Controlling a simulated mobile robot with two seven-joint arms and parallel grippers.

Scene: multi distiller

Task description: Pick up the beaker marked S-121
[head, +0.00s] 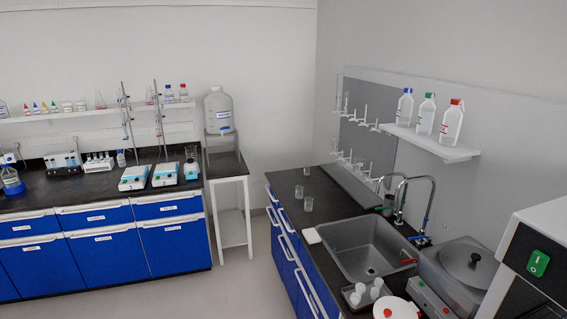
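No label reading S-121 can be made out at this distance. Several small clear glass beakers stand upright on the black counter left of the sink: one at the back (306,171), one in the middle (299,192) and one nearest the sink (308,204). Another clear glass vessel (191,155) stands on the rightmost hotplate stirrer (191,171) on the far left bench. Neither of my grippers is in view.
The right counter holds a steel sink (365,248) with tall taps, a tray of white cups (352,295) and a round-lidded steel bath (468,262). A white machine (538,262) stands at right. A white stand (232,200) carries a large jug (218,110). Floor between benches is clear.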

